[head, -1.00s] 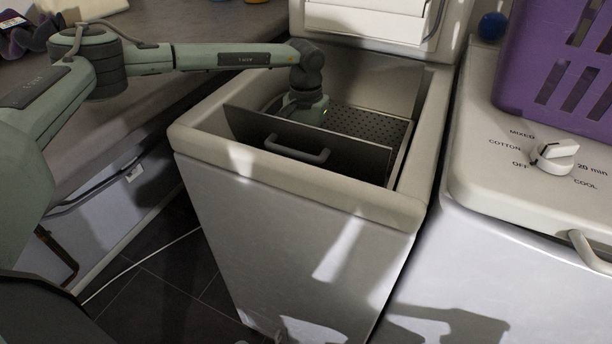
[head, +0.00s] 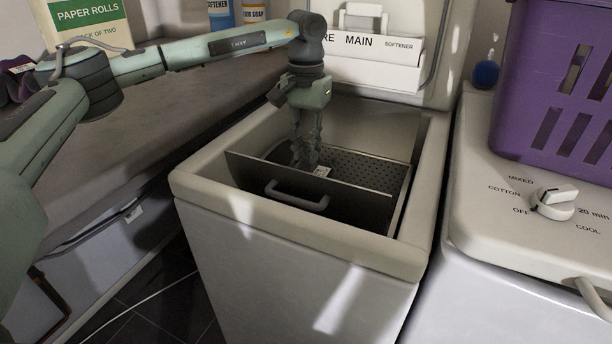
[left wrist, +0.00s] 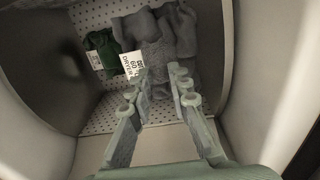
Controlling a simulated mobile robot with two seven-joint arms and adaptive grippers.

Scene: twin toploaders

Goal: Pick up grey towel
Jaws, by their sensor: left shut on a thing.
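The grey towel (left wrist: 158,35) lies bunched in the tub in the left wrist view. A white label (left wrist: 132,65) with dark print shows beside it, near the fingertips. My left gripper (head: 306,163) points down into the open tub of the toploader in the head view, behind the divider with the handle. In the left wrist view my left gripper (left wrist: 160,72) has its fingers shut on the grey towel, with grey cloth between and beyond the tips. How far the towel is lifted I cannot tell; the head view hardly shows it. My right gripper is not in view.
A green cloth (left wrist: 103,48) with its own white label lies left of the grey towel. The tub has a pale rim (head: 300,238) and a divider (head: 350,212) in front. A purple basket (head: 555,90) stands on the machine at right.

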